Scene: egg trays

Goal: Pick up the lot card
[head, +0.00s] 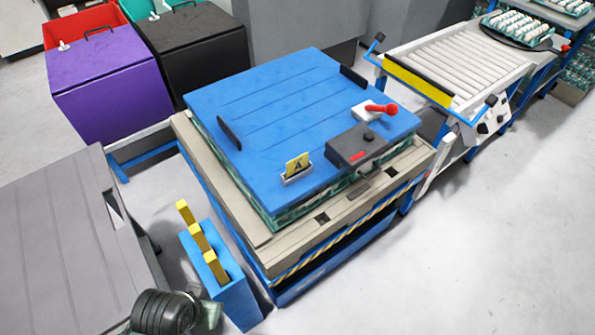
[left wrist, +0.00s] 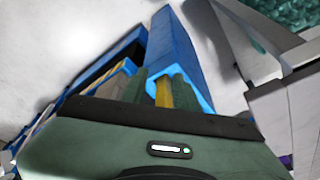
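The lot card is a small yellow card with a dark mark (head: 298,164). It stands tilted in a small grey holder (head: 297,179) near the front left edge of the blue lid (head: 270,120). My left gripper (head: 212,314) is at the bottom of the head view, low and left of the lid, well apart from the card. In the left wrist view its two green fingers (left wrist: 160,88) are apart, with a yellow strip seen between them. It does not hold the card. The card is not seen in the left wrist view. My right gripper is not in view.
A blue box with yellow blocks (head: 228,293) stands beside my left gripper. The lid carries dark handles (head: 229,133), a grey box (head: 357,147) and a red-knobbed lever (head: 380,109). A grey surface (head: 65,240) lies left, a roller conveyor (head: 455,65) at upper right.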

